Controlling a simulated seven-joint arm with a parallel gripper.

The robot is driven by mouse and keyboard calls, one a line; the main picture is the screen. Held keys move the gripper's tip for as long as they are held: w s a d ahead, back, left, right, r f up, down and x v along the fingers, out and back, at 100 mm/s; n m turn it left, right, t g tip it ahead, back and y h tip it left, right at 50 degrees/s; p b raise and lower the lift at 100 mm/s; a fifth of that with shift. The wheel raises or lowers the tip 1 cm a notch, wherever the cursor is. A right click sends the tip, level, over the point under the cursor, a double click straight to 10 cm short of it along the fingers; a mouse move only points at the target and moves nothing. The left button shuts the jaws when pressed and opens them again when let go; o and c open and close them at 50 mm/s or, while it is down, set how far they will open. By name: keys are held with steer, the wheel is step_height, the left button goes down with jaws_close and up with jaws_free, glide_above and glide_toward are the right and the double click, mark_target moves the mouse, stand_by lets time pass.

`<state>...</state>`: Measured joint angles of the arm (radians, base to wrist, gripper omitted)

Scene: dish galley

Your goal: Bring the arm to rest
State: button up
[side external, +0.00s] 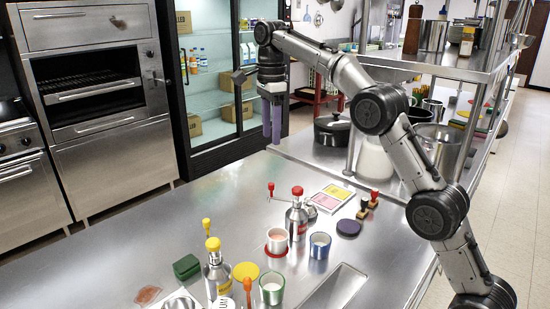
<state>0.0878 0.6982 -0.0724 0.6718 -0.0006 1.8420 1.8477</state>
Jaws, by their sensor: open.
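My gripper (271,120) hangs at the end of my arm, fingers pointing down, above the far edge of the steel counter (120,235). Its two purple fingers are apart, with nothing between them. It is well above the counter and touches nothing. My arm reaches up from the right side and bends over toward the gripper.
Below the gripper stand a red-capped bottle (297,215), a yellow-capped bottle (216,270), a red-rimmed cup (277,241), a blue cup (320,245) and a green cup (271,287). A dark pot (332,134) sits behind. Steel shelving stands right, close to my arm. The counter's left part is mostly clear.

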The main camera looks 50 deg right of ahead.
steer(key=s+a+r+t, duration=0.2)
steer(key=s+r, duration=0.9)
steer(key=s+a+n+t, duration=0.15)
steer(key=s+n, duration=0.35)
steer(key=s, duration=0.6)
steer(key=s+f+n+t, duration=0.1)
steer(key=s+f+n, duration=0.6)
steer(key=f, duration=0.3)
steer(key=s+a+f+n+t, duration=0.1)
steer(key=s+f+n, duration=0.5)
steer(key=f+n, duration=0.4)
steer(key=shift+s, duration=0.35)
